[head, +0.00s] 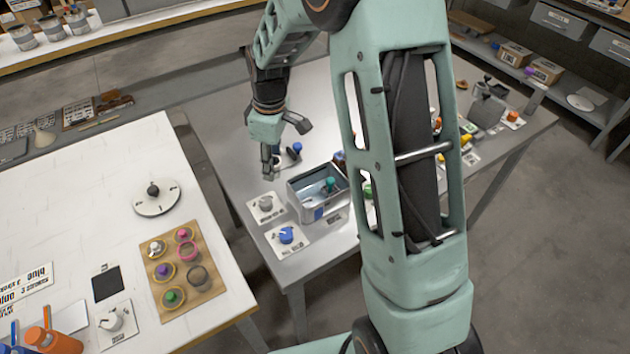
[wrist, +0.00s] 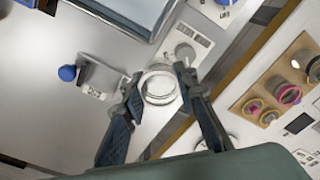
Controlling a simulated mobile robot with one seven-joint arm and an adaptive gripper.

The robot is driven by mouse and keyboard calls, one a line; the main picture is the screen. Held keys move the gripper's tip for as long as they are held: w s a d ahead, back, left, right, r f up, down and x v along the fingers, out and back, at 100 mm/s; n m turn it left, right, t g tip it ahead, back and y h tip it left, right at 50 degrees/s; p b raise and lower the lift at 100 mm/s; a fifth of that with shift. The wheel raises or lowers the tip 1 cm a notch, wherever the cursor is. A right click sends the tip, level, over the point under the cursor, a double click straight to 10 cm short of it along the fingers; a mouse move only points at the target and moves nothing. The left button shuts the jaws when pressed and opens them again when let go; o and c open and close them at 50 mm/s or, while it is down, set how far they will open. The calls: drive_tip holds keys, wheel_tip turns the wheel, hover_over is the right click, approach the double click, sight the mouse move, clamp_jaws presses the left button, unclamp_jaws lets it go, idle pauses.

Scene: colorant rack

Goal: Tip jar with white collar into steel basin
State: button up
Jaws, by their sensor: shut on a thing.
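My gripper (wrist: 158,80) is shut on a clear jar with a white collar (wrist: 159,88), which sits between the two fingertips in the wrist view. In the head view my gripper (head: 270,162) is over the grey table, up and left of the steel basin (head: 296,202). The jar is too small there to make out clearly. The basin is an open rectangular box; its rim (wrist: 112,23) shows at the top of the wrist view. The jar is outside the basin, apart from its rim. I cannot tell its exact height above the table.
A grey knob on a white card (head: 265,204) and a blue knob on a card (head: 286,236) lie beside the basin. A blue ball-topped item (wrist: 67,73) stands on the other side of my gripper. A wooden rack (head: 160,290) with several coloured jars is on the white table.

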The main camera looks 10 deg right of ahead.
drive_tip(key=shift+w+a+f+h, duration=0.15)
drive_tip(key=shift+a+f+h, duration=0.15)
drive_tip(key=shift+h, duration=0.1)
wheel_tip(320, 180, up, 5)
drive_tip(key=p, duration=0.4)
drive_tip(key=shift+f, duration=0.1)
drive_tip(key=shift+d, duration=0.1)
